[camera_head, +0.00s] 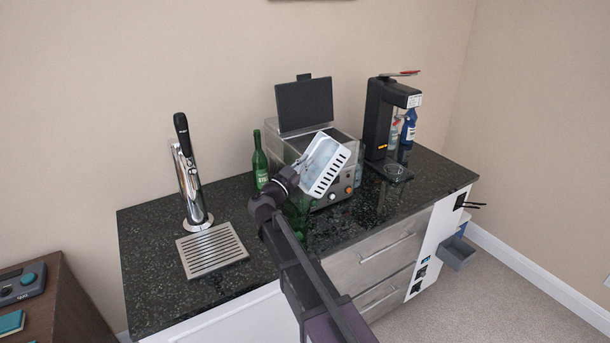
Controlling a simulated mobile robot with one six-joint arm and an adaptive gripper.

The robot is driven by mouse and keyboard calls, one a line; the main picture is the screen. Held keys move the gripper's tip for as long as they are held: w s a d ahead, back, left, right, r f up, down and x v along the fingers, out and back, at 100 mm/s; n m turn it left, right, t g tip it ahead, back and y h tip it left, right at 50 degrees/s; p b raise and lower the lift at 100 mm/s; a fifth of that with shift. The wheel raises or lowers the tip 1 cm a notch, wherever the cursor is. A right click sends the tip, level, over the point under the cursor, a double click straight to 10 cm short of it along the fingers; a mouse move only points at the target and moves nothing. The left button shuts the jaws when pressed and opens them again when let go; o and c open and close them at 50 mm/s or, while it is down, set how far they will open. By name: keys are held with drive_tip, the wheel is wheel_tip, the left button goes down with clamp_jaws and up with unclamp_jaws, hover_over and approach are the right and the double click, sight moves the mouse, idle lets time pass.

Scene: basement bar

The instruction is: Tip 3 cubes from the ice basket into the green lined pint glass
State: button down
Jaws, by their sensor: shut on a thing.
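The white slotted ice basket (324,167) is in the air in front of the steel machine with the raised dark lid. It is tilted, its slotted side facing the lower right, and pale bluish ice shows inside. My gripper (299,165) is shut on the basket at its left end. A green, see-through patch (300,202) shows just right of my wrist, low by the counter. It may be the green lined pint glass, but my arm partly covers it and I cannot tell for sure. I cannot count the cubes.
A green bottle (260,162) stands left of the steel machine (345,185). A chrome tap (190,185) and slotted drip tray (212,249) are at the left. The counter's front right (385,215) is clear.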

drive_tip(key=shift+s+a+r+n+t+h+b, duration=0.1)
drive_tip(key=shift+s+a+n+t+h+b, duration=0.1)
drive_tip(key=shift+a+n+t+h+b, duration=0.15)
drive_tip(key=shift+s+a+t+b, duration=0.2)
drive_tip(key=shift+t+b, duration=0.25)
drive_tip(key=shift+b, duration=0.2)
drive_tip(key=shift+a+n+t, duration=0.15)
drive_tip(key=shift+n+t, duration=0.1)
drive_tip(key=shift+t, duration=0.05)
drive_tip(key=shift+r, duration=0.15)
drive_tip(key=shift+w+d+g+p, duration=0.15)
drive_tip(key=shift+d+g+p, duration=0.25)
drive_tip(key=shift+p, duration=0.25)
drive_tip(key=shift+w+d+m+g+p, duration=0.2)
drive_tip(key=shift+d+m+g+p, duration=0.1)
drive_tip(key=shift+m+g+p, duration=0.3)
drive_tip(key=shift+w+d+f+g+y+p, duration=0.2)
drive_tip(key=shift+d+f+g+y+p, duration=0.1)
drive_tip(key=shift+f+g+y+p, duration=0.25)
drive_tip(key=shift+s+r, duration=0.1)
drive_tip(key=shift+s, duration=0.05)
